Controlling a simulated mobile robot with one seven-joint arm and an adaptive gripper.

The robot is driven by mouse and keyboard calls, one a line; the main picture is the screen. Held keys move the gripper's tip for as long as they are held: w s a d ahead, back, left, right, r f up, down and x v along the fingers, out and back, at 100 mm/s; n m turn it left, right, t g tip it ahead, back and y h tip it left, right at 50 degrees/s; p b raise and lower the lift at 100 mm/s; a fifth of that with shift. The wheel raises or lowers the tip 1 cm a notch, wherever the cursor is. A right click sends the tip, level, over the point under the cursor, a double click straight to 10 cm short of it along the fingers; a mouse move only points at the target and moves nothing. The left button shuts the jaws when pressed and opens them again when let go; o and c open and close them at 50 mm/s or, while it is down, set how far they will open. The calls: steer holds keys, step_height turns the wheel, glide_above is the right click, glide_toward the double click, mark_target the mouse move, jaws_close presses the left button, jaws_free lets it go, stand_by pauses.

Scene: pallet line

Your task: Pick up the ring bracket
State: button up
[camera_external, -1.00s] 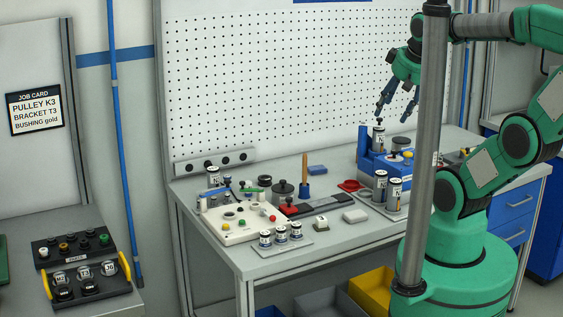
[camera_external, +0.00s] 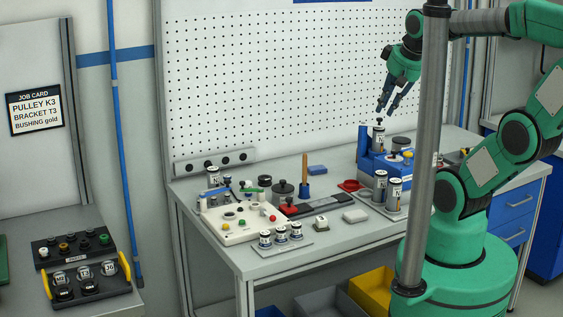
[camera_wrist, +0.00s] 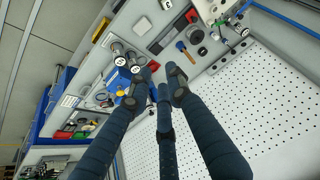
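My gripper (camera_external: 386,110) hangs above the back right of the bench with its dark fingers pointing down. Its fingers are spread with gaps between them and hold nothing; they also show in the wrist view (camera_wrist: 157,80). Just below the fingertips, apart from them, a labelled metal cylinder with a black knob (camera_external: 379,137) stands on a blue fixture (camera_external: 368,162). A dark round part (camera_external: 401,144) sits right of it. I cannot tell which part is the ring bracket; the labels there are too small to read. The fingers hide part of the fixture in the wrist view.
Labelled cylinders (camera_external: 380,180) stand in front of the fixture. A red part (camera_external: 350,185), a wooden-handled tool (camera_external: 305,175) and a white board with knobs (camera_external: 237,226) lie leftward. The pegboard (camera_external: 270,90) rises behind. A grey post (camera_external: 423,150) crosses the view.

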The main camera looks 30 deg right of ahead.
mark_target(108, 265)
steer(key=w+a+f+m+g+y+b, duration=0.1)
steer(key=w+a+m, duration=0.2)
steer(key=w+a, duration=0.65)
steer(key=w+a+f+m+g+y+b, duration=0.1)
steer(key=w+a+f+m, duration=0.15)
steer(key=w+a, duration=0.75)
steer(key=w+a+m+g+y+b, duration=0.1)
steer(key=w+a+m, duration=0.4)
steer(key=a, duration=0.9)
steer(key=w+a+f+m, duration=0.1)
steer(key=a+f, duration=0.3)
steer(key=a, duration=0.3)
steer(key=w+a+f+m+g+y+b, duration=0.1)
steer(key=a+f, duration=0.2)
steer(key=a, duration=0.4)
steer(key=w+a+f+m, duration=0.1)
steer(key=a+f, duration=0.3)
steer(key=a, duration=0.3)
steer(key=s+a+f+m, duration=0.2)
steer(key=a+f, duration=0.5)
steer(key=a, duration=0.2)
steer(key=s+a+f+m+g+b, duration=0.1)
steer(key=s+a+f+m, duration=0.1)
steer(key=a+f, duration=0.5)
steer(key=s+a, duration=0.1)
steer(key=a, duration=0.2)
steer(key=shift+a+g, duration=0.2)
steer(key=shift+g, duration=0.1)
